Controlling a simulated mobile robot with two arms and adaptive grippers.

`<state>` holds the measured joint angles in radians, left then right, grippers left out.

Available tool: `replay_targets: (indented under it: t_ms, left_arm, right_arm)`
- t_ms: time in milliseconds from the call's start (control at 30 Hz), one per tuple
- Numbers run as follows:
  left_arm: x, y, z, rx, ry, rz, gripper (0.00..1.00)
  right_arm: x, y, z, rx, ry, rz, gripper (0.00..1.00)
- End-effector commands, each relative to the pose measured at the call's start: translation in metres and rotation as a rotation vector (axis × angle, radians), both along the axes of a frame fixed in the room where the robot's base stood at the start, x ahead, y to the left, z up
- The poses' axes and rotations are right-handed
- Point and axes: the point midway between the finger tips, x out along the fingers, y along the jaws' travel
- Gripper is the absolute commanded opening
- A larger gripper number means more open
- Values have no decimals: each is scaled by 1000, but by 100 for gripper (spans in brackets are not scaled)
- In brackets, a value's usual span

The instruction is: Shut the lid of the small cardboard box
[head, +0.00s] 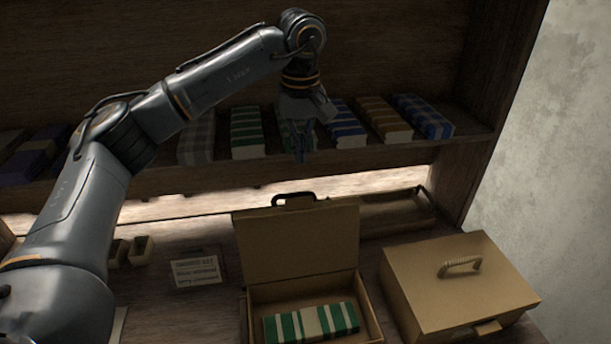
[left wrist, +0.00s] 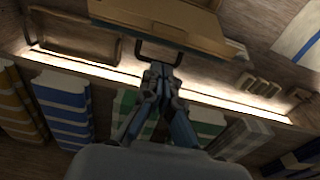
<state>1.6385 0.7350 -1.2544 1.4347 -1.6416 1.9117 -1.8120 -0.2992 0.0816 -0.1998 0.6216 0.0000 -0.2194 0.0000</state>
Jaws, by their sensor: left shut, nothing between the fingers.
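The small cardboard box (head: 373,325) stands open on the bench in the head view. Its lid (head: 300,245) stands up at the back, with a dark handle (head: 294,198) on its top edge. A folded green and white striped cloth (head: 311,322) lies inside. My left gripper (head: 300,152) is shut and empty, above and behind the raised lid, in front of the shelf. In the left wrist view my left gripper (left wrist: 160,75) points toward the lid (left wrist: 165,32), and the handle (left wrist: 160,49) shows just beyond the fingertips. My right gripper is not in view.
A larger closed box (head: 455,290) with a rope handle stands close on the right. A shallow tray (head: 395,214) lies behind. Folded cloths (head: 248,133) line the shelf (head: 380,160) behind my gripper. A small label card (head: 195,271) and small blocks sit to the left.

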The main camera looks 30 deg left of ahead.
Motion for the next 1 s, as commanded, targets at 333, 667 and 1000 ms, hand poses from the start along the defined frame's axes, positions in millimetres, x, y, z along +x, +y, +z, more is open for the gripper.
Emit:
replay_targets:
  t_ms: [333,667,1000]
  left_arm:
    - [1,6,-44,12,8,1,0]
    - [4,7,-90,9,4,1,0]
    - [5,7,-98,8,2,1,0]
  right_arm:
    - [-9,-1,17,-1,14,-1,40]
    - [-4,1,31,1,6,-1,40]
    - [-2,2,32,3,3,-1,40]
